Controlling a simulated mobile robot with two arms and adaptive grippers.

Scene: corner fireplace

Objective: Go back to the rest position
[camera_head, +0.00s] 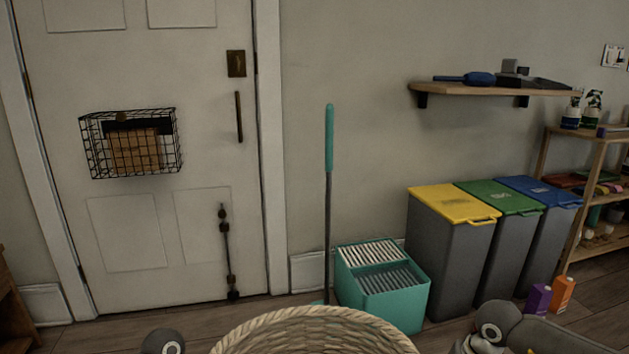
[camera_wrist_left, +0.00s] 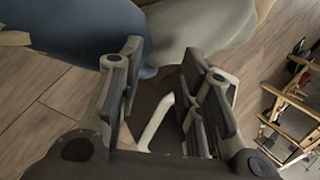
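My left gripper (camera_wrist_left: 160,68) shows in the left wrist view. Its two fingers stand apart with no object visible between them. Beyond the fingertips are a smooth dark blue shape (camera_wrist_left: 75,30) and a pale cream shape (camera_wrist_left: 195,25); I cannot tell what they are. In the head view only rounded grey parts of my arms show at the bottom edge, left and right of centre. My right gripper cannot be made out there.
A wicker basket (camera_head: 310,328) rim is at the bottom centre. A teal bin (camera_head: 385,302), a teal-handled pole (camera_head: 329,140) and grey bins with yellow (camera_head: 452,202), green (camera_head: 500,196) and blue lids line the wall. Purple (camera_head: 538,297) and orange cartons (camera_head: 562,293) stand on the floor.

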